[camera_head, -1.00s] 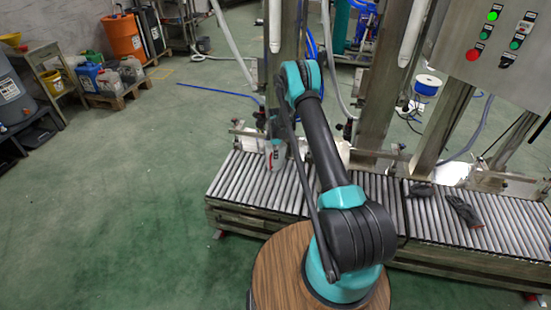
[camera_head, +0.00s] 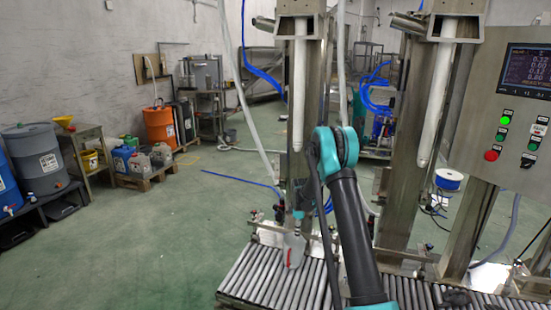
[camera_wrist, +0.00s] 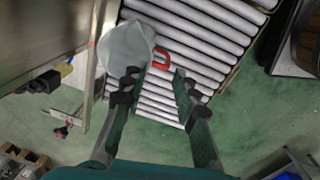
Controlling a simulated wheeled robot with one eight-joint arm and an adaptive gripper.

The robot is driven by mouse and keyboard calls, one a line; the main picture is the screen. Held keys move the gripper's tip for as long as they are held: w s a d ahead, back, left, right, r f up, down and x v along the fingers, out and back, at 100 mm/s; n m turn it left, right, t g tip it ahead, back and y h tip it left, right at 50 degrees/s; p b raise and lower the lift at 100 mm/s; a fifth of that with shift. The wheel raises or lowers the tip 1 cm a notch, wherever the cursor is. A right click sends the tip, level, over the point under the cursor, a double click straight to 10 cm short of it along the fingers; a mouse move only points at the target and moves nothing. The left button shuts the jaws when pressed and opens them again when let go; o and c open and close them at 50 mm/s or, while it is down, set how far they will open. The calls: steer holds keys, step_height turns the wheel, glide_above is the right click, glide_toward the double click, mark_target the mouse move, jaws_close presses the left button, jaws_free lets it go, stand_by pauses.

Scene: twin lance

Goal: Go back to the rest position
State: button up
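My gripper (camera_wrist: 156,82) is open in the wrist view, its two dark fingers apart with nothing between them. A whitish container with a red part (camera_wrist: 125,48) lies just beyond the fingertips, nearer the left finger, over the roller conveyor. In the head view the container (camera_head: 292,250) stands on the left end of the conveyor, under the left filling column. My teal and black arm reaches toward it, and the gripper is small and partly hidden there.
The roller conveyor (camera_head: 262,285) runs along the bottom of the head view. Steel columns with white nozzles (camera_head: 299,95) rise behind it. A control panel (camera_head: 510,110) stands at right. Drums and cans line the left wall. The green floor (camera_head: 165,235) at left is clear.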

steer(key=s+d+r+m+t, duration=0.1)
steer(key=s+d+r+m, duration=0.25)
steer(key=s+r, duration=0.6)
steer(key=s+d+r+m+t, duration=0.15)
steer(key=s+r+m, duration=0.35)
steer(key=s+r, duration=0.5)
steer(key=s+d+f+m, duration=0.2)
steer(key=s+m, duration=0.5)
steer(key=s, duration=1.8)
steer(key=shift+d+t, duration=0.2)
steer(key=shift+t, duration=0.25)
